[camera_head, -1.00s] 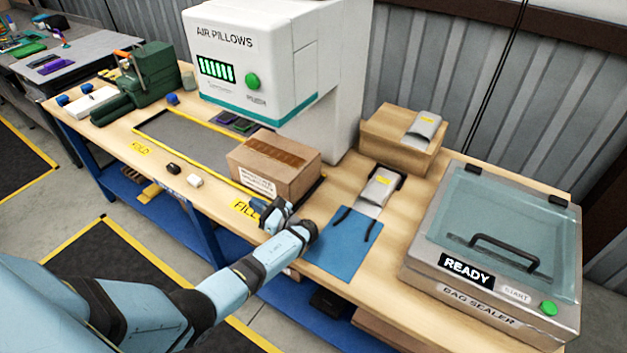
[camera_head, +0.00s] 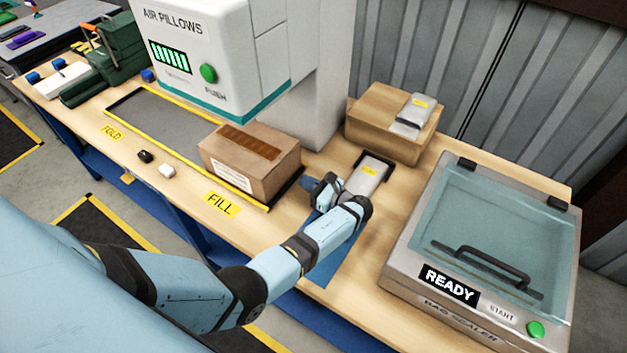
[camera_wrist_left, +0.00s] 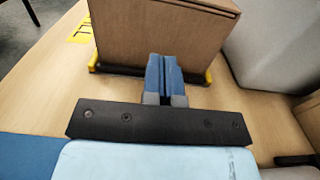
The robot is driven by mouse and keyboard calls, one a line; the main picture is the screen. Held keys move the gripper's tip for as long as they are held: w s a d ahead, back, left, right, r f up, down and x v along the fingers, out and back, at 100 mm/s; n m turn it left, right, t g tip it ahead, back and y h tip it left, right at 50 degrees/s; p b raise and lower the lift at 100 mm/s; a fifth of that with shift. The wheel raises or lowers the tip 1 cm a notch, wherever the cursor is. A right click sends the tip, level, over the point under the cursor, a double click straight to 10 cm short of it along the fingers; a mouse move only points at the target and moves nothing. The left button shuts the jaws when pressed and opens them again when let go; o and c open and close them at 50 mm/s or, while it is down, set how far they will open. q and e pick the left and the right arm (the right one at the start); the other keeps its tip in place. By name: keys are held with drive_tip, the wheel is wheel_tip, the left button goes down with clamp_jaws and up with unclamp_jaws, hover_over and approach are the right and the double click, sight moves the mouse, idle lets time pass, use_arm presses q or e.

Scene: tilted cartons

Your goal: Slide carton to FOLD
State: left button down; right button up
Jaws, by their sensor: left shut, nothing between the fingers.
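A brown cardboard carton (camera_head: 247,163) with a brown strip on top and a white label sits at the right end of the yellow-edged grey track (camera_head: 173,122), by the FILL label (camera_head: 221,204). The FOLD label (camera_head: 111,132) is at the track's left end. My left gripper (camera_head: 318,190) is just right of the carton, low over the table. In the left wrist view its blue fingers (camera_wrist_left: 163,76) are shut and empty, pointing at the carton's side (camera_wrist_left: 160,38); whether they touch it I cannot tell. My right gripper is not in view.
The air pillow machine (camera_head: 230,60) stands behind the track. A grey packet (camera_head: 366,178) lies close to my gripper, and a wooden box (camera_head: 392,122) stands behind it. The bag sealer (camera_head: 485,245) is at right. Small black and white objects lie in front of the track.

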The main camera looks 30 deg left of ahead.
sight(283, 170)
use_arm(q)
drive_tip(key=a, duration=0.4)
drive_tip(key=shift+w+a+p, duration=0.25)
drive_tip(key=shift+p, duration=0.15)
drive_tip(key=shift+a, duration=0.75)
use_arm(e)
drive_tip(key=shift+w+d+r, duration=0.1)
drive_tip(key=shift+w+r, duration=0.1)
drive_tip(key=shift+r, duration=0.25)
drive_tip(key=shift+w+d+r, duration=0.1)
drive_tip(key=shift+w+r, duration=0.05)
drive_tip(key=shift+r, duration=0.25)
use_arm(q)
drive_tip(key=shift+w+f, duration=0.1)
drive_tip(key=shift+w, duration=0.05)
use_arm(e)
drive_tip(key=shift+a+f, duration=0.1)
